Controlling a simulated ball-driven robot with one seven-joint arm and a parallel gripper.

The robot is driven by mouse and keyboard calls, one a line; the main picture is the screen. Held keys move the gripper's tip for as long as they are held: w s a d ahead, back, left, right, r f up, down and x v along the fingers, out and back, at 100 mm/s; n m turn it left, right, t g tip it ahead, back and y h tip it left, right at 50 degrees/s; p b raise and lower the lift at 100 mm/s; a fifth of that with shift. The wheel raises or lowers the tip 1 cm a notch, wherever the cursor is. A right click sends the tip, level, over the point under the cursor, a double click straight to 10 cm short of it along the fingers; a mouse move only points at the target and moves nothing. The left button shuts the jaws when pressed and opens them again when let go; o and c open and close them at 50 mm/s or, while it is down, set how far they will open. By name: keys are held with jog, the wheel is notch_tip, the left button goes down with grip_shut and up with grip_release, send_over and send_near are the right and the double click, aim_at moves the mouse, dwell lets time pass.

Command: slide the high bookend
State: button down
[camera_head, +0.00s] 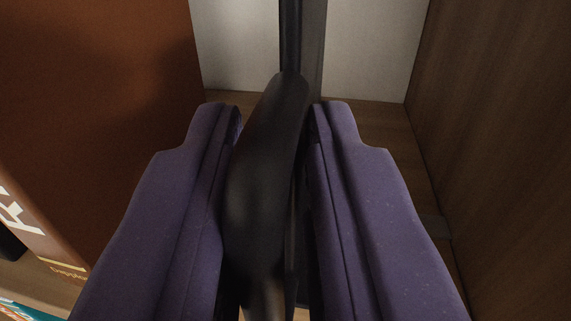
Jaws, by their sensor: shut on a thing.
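The bookend (304,40) is a dark, upright metal piece in the middle of the head camera view. A rounded black part (265,170), which seems to be its handle or knob, comes towards the camera from it. My gripper (276,112) has two purple fingers, one on each side of this black part, and they are shut on it. The fingers and the black part hide the bookend's lower portion. I cannot see where its base meets the shelf.
A large brown book or box (105,110) with white lettering stands close on the left. A dark wooden side panel (500,140) rises on the right. The wooden shelf floor (385,127) is bare between the bookend and the panel. A pale back wall (238,45) closes the compartment.

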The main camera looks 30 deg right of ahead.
jog(key=w+a+p, duration=0.1)
jog(key=a, duration=0.1)
jog(key=w+a+p, duration=0.1)
jog(key=a, duration=0.1)
jog(key=shift+w, duration=0.4)
jog(key=c, duration=1.2)
grip_release()
